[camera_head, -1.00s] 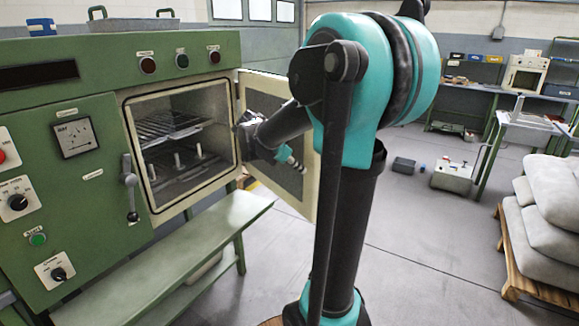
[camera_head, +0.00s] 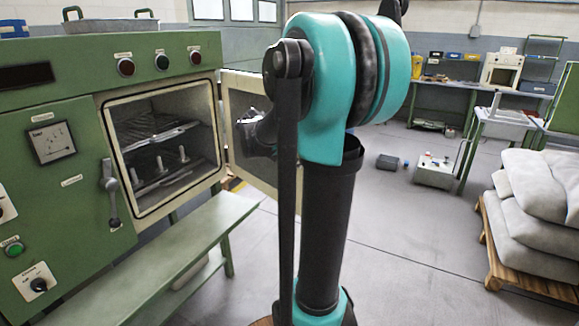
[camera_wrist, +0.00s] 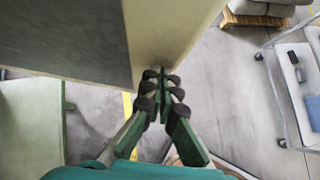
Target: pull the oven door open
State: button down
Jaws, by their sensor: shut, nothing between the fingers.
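The green oven (camera_head: 70,190) stands at the left in the head view, its chamber (camera_head: 165,150) uncovered, with wire racks inside. Its cream-framed door (camera_head: 232,100) stands wide open, swung out to the right; my arm hides its right part. My gripper (camera_wrist: 162,82) shows in the wrist view with its dark fingertips together and nothing between them. The fingertips are at the lower edge of the door's cream frame (camera_wrist: 165,30); I cannot tell whether they touch it. In the head view my arm mostly hides the gripper.
A green bench (camera_head: 190,240) stands in front of the oven. Sacks on a pallet (camera_head: 535,215) are at the right. A grey box (camera_head: 437,171) sits on the floor behind my arm. The floor between is open.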

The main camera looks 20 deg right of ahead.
jog(key=w+d, duration=0.6)
jog(key=d, duration=0.4)
jog(key=w+d, duration=0.6)
jog(key=d, duration=0.4)
jog(key=shift+d+n+t, duration=0.3)
jog(key=shift+d+n, duration=0.1)
jog(key=shift+a, duration=0.1)
